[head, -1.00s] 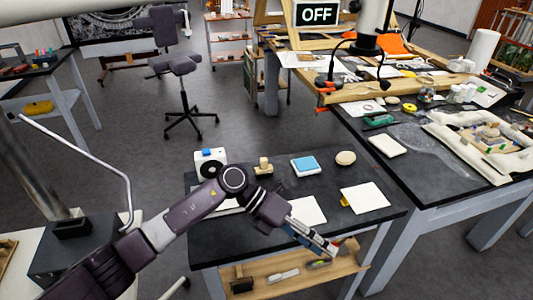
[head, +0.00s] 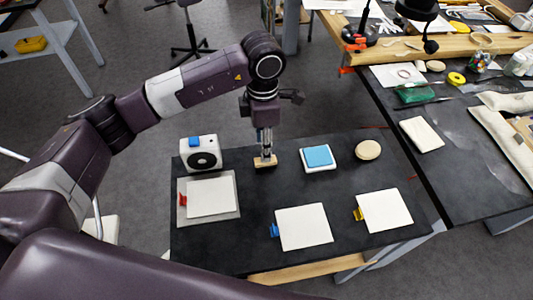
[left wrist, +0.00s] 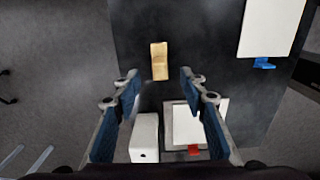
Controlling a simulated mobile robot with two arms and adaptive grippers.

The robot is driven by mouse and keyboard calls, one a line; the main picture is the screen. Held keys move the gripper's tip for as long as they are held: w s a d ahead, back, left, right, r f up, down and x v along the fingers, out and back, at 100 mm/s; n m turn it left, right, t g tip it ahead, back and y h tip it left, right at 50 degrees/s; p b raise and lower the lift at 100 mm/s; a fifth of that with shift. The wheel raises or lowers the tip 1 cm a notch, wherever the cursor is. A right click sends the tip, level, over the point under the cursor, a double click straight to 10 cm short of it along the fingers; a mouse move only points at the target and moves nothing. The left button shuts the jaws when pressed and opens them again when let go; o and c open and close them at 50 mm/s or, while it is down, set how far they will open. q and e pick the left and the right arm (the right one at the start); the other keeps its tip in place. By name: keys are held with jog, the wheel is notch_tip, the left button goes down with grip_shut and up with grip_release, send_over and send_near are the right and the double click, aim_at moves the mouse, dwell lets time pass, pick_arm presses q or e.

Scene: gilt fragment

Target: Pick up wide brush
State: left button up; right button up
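The wide brush (head: 265,160) appears as a small pale wooden block near the back edge of the dark table, its top partly hidden by my gripper in the head view. It also shows in the left wrist view (left wrist: 159,60), lying ahead of and roughly centred between the fingertips. My left gripper (head: 264,145) points down above the brush. In the left wrist view its blue-padded fingers (left wrist: 160,80) are spread wide with nothing between them. Whether the fingers reach the brush's height cannot be told. My right gripper is not in view.
A white device (head: 200,153) with a black dial stands left of the brush. A blue-topped pad (head: 318,156) and a round beige disc (head: 367,150) lie to the right. Pale sheets with coloured tabs (head: 302,228) lie in front. Dark table surface is bare around the brush.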

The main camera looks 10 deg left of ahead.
pick_arm(q)
jog(key=shift+s+d+f+p, duration=0.1)
jog(key=shift+d+f+p, duration=0.1)
jog(key=shift+f+p, duration=0.75)
jog(key=f, duration=0.3)
jog(key=shift+w+f, duration=0.15)
jog(key=shift+w, duration=0.1)
jog(key=c, duration=0.6)
grip_shut()
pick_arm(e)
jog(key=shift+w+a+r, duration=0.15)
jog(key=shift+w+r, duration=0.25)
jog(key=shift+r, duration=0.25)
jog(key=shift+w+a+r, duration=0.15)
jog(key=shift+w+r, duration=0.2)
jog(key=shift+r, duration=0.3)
